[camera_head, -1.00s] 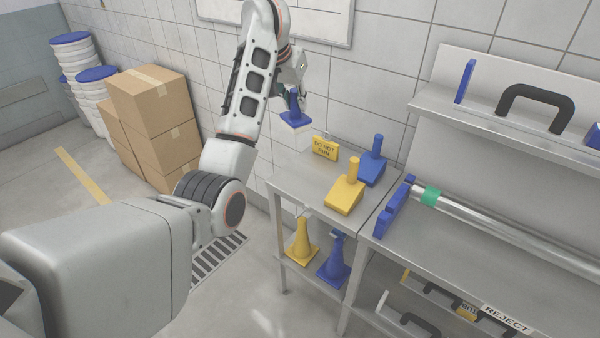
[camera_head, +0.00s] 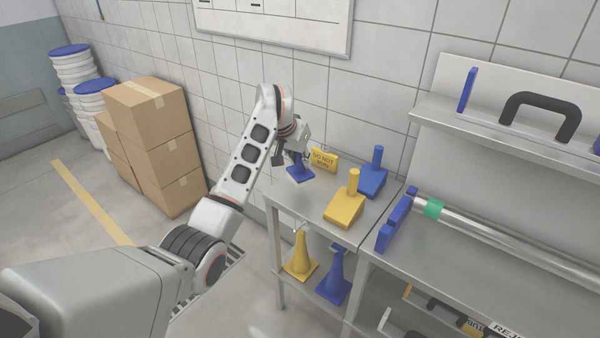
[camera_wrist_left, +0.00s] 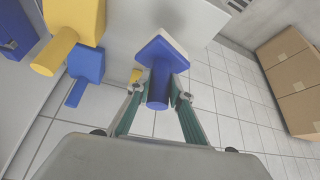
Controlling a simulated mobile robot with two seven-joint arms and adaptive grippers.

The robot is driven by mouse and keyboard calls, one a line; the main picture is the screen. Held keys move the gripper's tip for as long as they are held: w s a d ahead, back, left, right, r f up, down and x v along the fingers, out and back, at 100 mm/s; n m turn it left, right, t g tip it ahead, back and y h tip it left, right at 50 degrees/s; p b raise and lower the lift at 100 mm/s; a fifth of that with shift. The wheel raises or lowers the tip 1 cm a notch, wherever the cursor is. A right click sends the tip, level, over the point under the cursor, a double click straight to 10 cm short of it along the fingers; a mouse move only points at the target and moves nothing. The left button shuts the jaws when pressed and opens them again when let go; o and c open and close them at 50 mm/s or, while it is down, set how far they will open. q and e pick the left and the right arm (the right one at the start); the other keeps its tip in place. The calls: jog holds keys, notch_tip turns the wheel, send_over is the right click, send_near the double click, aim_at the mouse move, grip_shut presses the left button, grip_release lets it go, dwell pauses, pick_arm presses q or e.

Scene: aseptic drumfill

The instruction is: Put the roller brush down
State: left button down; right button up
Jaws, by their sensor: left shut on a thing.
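The roller brush (camera_head: 300,174) has a blue body with a blue upright handle. In the left wrist view the brush (camera_wrist_left: 159,72) shows a pale layer on its far side. My left gripper (camera_head: 293,157) is shut on its handle, and the wrist view shows both fingers (camera_wrist_left: 158,92) on either side of it. My right gripper is not in view.
The tiled wall is close behind. Boxes (camera_head: 155,140) stand left.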

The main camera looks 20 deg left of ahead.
aim_at(298, 168)
pick_arm(q)
jog(key=shift+f, duration=0.3)
notch_tip(298, 168, down, 4)
jog(key=shift+r+b, duration=0.25)
jog(key=shift+b, duration=0.05)
jog(key=shift+f, duration=0.2)
jog(key=shift+r, duration=0.1)
jog(key=shift+f, duration=0.3)
jog(key=c, duration=1.8)
grip_release()
jog(key=shift+r, duration=0.1)
